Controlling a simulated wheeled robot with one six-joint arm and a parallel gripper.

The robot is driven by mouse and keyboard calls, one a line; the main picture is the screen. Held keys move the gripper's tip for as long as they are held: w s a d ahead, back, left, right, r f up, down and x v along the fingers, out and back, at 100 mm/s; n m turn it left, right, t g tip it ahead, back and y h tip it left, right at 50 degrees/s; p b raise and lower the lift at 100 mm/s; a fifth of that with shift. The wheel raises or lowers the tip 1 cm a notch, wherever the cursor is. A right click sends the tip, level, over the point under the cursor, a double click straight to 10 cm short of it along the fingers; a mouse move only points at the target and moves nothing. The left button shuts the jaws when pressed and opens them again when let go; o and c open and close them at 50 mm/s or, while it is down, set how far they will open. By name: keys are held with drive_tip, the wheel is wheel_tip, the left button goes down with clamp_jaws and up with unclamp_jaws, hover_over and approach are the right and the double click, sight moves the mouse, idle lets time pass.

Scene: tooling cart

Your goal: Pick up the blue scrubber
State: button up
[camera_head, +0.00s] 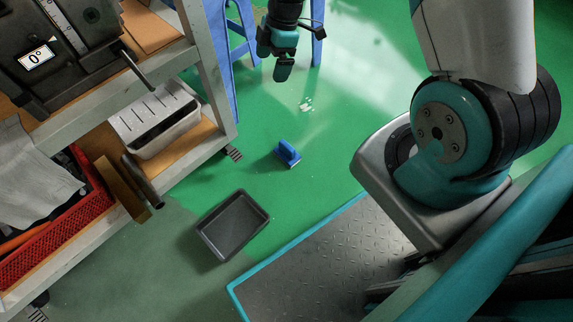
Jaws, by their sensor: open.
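The blue scrubber (287,153) lies on the green floor near the middle of the view, with its blue handle side facing up. My gripper (283,72) is at the top of the view, above and apart from the scrubber in the picture. It is open and nothing shows between its fingers. Its height over the floor is hard to judge from this one view. Nothing hides the scrubber.
A dark grey tray (232,226) lies on the floor below left of the scrubber. A tooling cart (226,119) with loaded shelves fills the left side. A blue stool (245,45) stands behind my gripper. Small pale bits (306,105) lie on the floor. Floor around the scrubber is clear.

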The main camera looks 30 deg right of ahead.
sight(287, 145)
drive_tip(key=s+d+f+n+b, duration=0.1)
drive_tip(key=d+f+n+b, duration=0.2)
drive_tip(key=f, duration=0.9)
drive_tip(key=d+f+n+b, duration=0.1)
drive_tip(key=d+f+b, duration=0.25)
drive_tip(key=f, duration=0.85)
drive_tip(key=b+x, duration=0.2)
drive_tip(key=x, duration=0.1)
drive_tip(key=b+x, duration=0.2)
drive_tip(key=x, duration=0.2)
drive_tip(key=d+b+x, duration=0.1)
drive_tip(key=b+x, duration=0.1)
drive_tip(key=x, duration=0.2)
drive_tip(key=shift+s+f, duration=0.15)
drive_tip(key=shift+s, duration=0.25)
drive_tip(key=b+x, duration=0.5)
drive_tip(key=shift+s+a+f, duration=0.1)
drive_tip(key=shift+f, duration=0.3)
drive_tip(key=shift+r, duration=0.1)
drive_tip(key=c, duration=1)
wheel_tip(287, 145, up, 20)
drive_tip(key=p, duration=1.2)
